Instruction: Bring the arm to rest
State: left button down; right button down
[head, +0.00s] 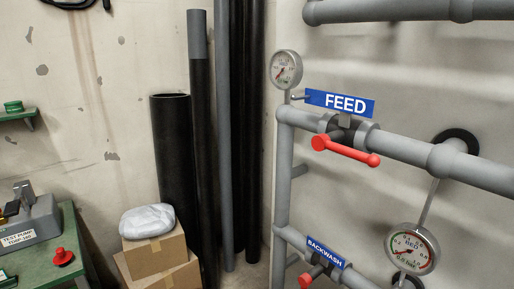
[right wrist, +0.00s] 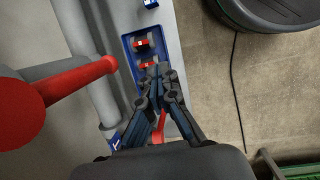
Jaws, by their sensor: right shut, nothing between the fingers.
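My right gripper (right wrist: 160,72) shows in the right wrist view with its fingers together and nothing held between them. It points over a blue tray (right wrist: 127,52) with red-and-black pieces in it. A bit of red (right wrist: 159,128) shows between the finger links; I cannot tell what it belongs to. A large red valve handle (right wrist: 75,80) lies left of the gripper, apart from it. Neither gripper shows in the head view, and my left gripper is in no view.
Grey pipes with a red FEED handle (head: 346,151), a BACKWASH sign (head: 325,253) and gauges (head: 409,248) fill the right. Boxes (head: 155,255), tall pipes (head: 176,150) and a green bench (head: 70,225) stand left. A dark round object (right wrist: 268,12) and cable (right wrist: 233,85) lie on the floor.

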jog(key=s+d+f+m+t+y, duration=0.1)
jog(key=s+d+f+m+y, duration=0.15)
jog(key=s+f, duration=1.3)
jog(key=s+d+f+m+t, duration=0.1)
jog(key=s+f, duration=0.1)
jog(key=s, duration=0.8)
jog(key=s+f+m+t, duration=0.1)
jog(key=s+f+m, duration=0.1)
jog(key=s, duration=0.8)
jog(key=shift+s+d+f, duration=0.4)
jog(key=shift+s, duration=0.15)
